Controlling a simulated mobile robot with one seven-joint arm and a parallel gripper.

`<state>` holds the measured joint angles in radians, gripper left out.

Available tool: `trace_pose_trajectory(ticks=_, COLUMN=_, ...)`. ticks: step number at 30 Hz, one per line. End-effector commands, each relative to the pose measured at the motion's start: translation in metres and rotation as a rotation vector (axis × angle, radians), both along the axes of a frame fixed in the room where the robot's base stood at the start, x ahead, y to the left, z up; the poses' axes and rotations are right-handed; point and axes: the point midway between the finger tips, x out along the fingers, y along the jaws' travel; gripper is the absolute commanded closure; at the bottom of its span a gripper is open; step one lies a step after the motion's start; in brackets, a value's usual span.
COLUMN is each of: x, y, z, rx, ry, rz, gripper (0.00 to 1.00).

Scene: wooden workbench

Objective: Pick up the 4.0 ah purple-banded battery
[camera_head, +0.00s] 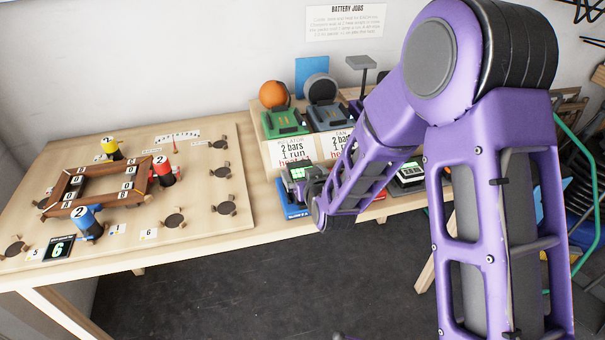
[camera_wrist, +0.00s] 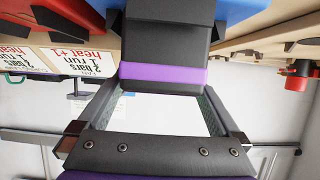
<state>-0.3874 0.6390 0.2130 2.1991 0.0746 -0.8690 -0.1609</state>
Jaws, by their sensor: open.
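In the wrist view, a dark grey battery with a purple band (camera_wrist: 165,76) fills the upper middle. My gripper (camera_wrist: 163,92) is open, with its fingers either side of the battery's banded end; I cannot tell whether they touch it. In the head view, a dark unit with a lit green display (camera_head: 297,172) sits over a blue base (camera_head: 291,211), next to the end of my arm. My fingers are hidden there, and the purple band does not show.
Green (camera_head: 284,123) and grey (camera_head: 329,116) units stand behind on a raised shelf with printed labels. Another lit unit (camera_head: 410,174) is to the right. A wooden game board (camera_head: 215,150) with coloured cylinders lies to the left. My arm covers part of the bench.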

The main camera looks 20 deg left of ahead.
Motion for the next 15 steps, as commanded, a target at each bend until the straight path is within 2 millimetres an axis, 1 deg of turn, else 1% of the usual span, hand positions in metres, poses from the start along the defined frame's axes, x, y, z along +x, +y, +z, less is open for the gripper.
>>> trace_pose_trajectory(ticks=10, x=-0.0015, y=-0.0001, z=-0.0014, rx=0.0, ry=0.0, rz=0.0, gripper=0.0)
trace_pose_trajectory(ticks=11, x=-0.0015, y=-0.0001, z=-0.0014, rx=0.0, ry=0.0, rz=0.0, gripper=0.04)
trace_pose_trajectory(ticks=15, x=-0.0015, y=-0.0002, z=-0.0014, rx=0.0, ry=0.0, rz=0.0, gripper=0.29)
